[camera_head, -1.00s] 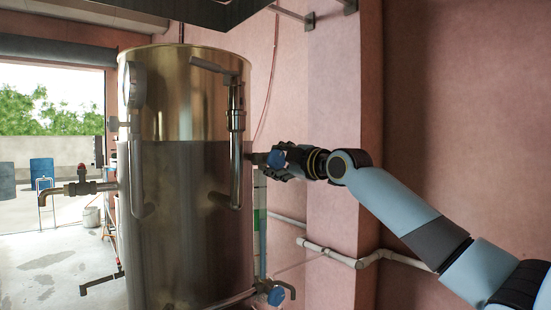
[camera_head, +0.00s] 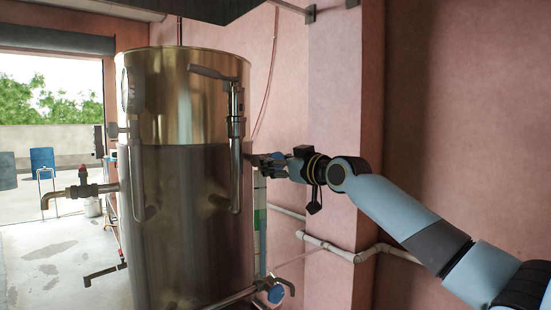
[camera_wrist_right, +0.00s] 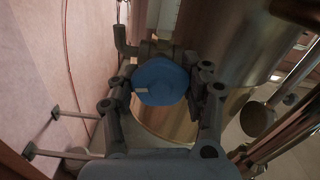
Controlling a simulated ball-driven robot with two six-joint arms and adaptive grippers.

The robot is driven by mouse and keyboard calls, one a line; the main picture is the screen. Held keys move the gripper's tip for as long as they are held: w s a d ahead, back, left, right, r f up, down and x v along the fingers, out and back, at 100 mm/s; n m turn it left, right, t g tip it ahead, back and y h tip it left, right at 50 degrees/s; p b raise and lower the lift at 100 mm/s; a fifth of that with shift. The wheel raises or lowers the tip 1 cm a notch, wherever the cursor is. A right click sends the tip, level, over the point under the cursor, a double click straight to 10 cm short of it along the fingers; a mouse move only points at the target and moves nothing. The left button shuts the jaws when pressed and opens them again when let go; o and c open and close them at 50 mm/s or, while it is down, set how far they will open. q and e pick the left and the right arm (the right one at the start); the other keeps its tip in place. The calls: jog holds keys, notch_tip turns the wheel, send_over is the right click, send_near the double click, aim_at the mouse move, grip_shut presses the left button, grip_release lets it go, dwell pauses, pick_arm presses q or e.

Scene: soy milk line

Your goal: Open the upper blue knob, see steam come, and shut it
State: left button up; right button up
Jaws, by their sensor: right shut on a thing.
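The upper blue knob (camera_wrist_right: 160,81) sits between the two fingers of my right gripper (camera_wrist_right: 163,88) in the right wrist view, with a finger against each side. In the head view my right gripper (camera_head: 268,161) is at the right side of the steel tank (camera_head: 185,220), and its fingers hide most of the knob (camera_head: 279,156). The knob's pipe fitting (camera_wrist_right: 130,48) shows behind it in the wrist view. I see no steam. My left gripper is in neither view.
A lower blue knob (camera_head: 276,294) with a spout is at the tank's lower right. A tap with a red handle (camera_head: 83,173) sticks out on the left. White pipes (camera_head: 330,249) run along the pink wall below my right arm.

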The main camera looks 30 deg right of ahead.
jog(key=shift+f+m+p, duration=0.4)
jog(key=shift+m+p, duration=0.05)
jog(key=shift+m, duration=0.65)
jog(key=o, duration=1.2)
jog(key=shift+s+r, duration=0.2)
jog(key=shift+o, duration=0.2)
jog(key=shift+r, duration=0.1)
jog(key=shift+w, duration=0.1)
